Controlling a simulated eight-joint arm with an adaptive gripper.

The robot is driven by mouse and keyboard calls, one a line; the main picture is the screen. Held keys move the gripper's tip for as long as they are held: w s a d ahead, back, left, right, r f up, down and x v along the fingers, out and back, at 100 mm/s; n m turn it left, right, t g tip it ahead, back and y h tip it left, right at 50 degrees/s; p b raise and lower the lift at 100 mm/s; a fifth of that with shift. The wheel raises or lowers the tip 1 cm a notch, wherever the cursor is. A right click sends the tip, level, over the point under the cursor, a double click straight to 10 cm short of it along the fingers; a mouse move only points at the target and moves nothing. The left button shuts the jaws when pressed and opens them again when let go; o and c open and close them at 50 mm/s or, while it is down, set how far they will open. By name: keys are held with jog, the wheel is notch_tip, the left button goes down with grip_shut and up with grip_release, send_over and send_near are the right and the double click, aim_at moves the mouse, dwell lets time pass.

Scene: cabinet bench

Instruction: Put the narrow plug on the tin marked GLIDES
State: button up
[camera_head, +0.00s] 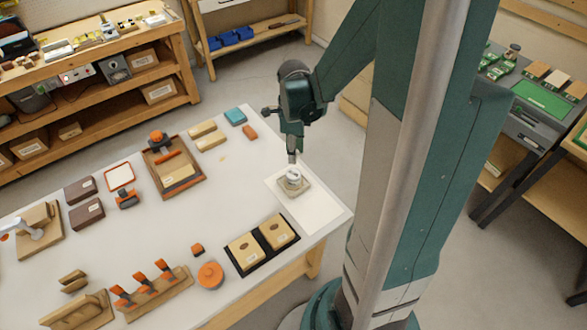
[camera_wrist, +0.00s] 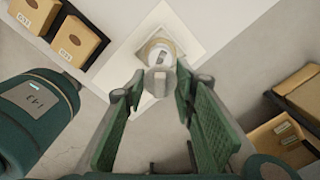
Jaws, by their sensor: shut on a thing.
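My gripper (camera_head: 292,160) points down over a pale square block (camera_head: 303,188) on a white mat. Its fingers are shut on a small pale grey round piece, which looks like the plug (camera_wrist: 158,82), at the fingertips in the wrist view. A whitish round part (camera_head: 293,177) shows at the block, right below the fingers. I cannot tell whether the plug touches the block. Two tan labelled containers with dark ovals on top, a left one (camera_head: 243,252) and a right one (camera_head: 277,231), are in a black tray. Their labels are too small to read surely, so I cannot tell which says GLIDES.
The black tray (camera_head: 267,252) is at the table's near edge, left of the white mat (camera_head: 318,214). An orange round thing (camera_head: 210,275) and a rack with orange handles (camera_head: 150,290) stand further left. The table between block and tray is clear.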

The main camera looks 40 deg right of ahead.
send_over(293, 174)
jog(key=shift+d+f, duration=0.1)
jog(key=shift+f, duration=1.95)
jog(key=shift+f+b, duration=0.45)
jog(key=shift+f, duration=1.65)
jog(key=shift+f, duration=0.2)
jog(key=o, duration=0.7)
jog(key=shift+r, duration=0.25)
jog(key=shift+r+p, duration=0.7)
jog(key=shift+r, duration=5.25)
